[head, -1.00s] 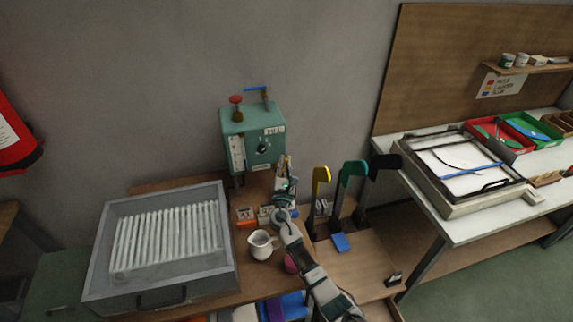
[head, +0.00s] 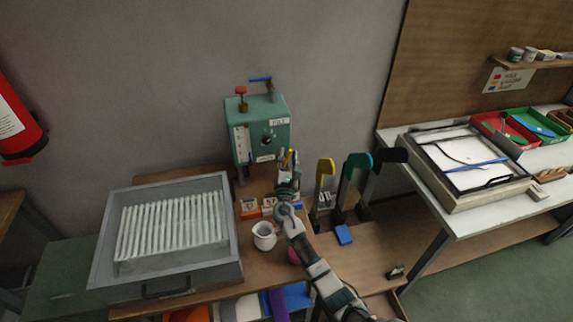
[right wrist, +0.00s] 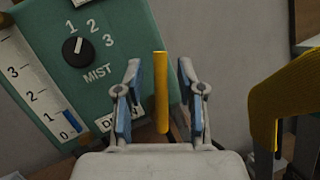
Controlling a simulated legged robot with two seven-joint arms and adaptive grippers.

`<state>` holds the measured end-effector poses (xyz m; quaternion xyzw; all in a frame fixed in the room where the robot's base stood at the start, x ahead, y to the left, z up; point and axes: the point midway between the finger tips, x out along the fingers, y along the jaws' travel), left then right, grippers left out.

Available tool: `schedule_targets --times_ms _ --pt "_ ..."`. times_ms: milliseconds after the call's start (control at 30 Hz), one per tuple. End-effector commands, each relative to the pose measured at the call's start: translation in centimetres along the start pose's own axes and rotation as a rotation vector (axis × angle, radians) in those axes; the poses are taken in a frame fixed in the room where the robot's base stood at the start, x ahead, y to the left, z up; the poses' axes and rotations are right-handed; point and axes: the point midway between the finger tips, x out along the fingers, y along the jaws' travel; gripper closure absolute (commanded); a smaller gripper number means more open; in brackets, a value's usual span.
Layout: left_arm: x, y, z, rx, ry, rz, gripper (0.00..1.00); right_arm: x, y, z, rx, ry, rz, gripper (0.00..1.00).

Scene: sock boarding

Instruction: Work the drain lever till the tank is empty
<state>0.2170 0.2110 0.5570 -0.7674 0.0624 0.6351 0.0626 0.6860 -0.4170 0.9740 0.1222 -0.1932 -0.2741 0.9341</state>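The green tank (head: 278,111) stands against the wall on the wooden bench. Its front also shows in the right wrist view (right wrist: 130,55), with a black MIST dial (right wrist: 72,46) and a level gauge (right wrist: 38,88). The gauge shows blue only near its bottom, around the 0 mark. A yellow lever (right wrist: 161,90) stands upright beside a partly hidden label reading "D…N". My right gripper (right wrist: 161,95) is open, its blue-padded fingers on either side of the lever with gaps showing. In the head view my right gripper (head: 288,170) is just below the tank's front. My left gripper is not in view.
A white jug (head: 264,236) and small number cards (head: 249,208) stand close left of my right arm. Yellow (head: 325,170), teal and black foot forms stand close right. A grey tray of white rods (head: 170,270) fills the bench's left.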

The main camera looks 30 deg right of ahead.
Motion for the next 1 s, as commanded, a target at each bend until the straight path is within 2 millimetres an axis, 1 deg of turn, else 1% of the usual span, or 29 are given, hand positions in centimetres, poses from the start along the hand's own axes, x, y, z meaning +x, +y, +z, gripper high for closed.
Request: schedule_targets --times_ms 100,167,400,500,600,733,1000 --pt "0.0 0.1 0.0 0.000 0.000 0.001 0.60 -1.5 0.2 -0.6 -0.001 0.008 0.002 0.62" --pt "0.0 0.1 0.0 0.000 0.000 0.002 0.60 -2.7 0.3 -0.1 0.001 0.006 0.003 0.62" --pt "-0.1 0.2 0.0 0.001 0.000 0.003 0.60 -8.2 0.9 1.5 0.001 0.007 0.002 0.62" --pt "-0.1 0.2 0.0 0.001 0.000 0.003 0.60 -10.0 1.1 2.1 0.001 0.006 0.001 0.62" --pt "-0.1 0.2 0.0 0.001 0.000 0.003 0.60 -11.4 1.2 2.5 -0.001 0.005 0.002 0.62" --pt "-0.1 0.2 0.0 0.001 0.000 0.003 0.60 -12.3 1.3 2.8 -0.002 0.005 0.001 0.62" --pt "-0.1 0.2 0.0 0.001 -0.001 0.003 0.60 -12.5 1.4 2.9 -0.002 0.004 0.001 0.62"
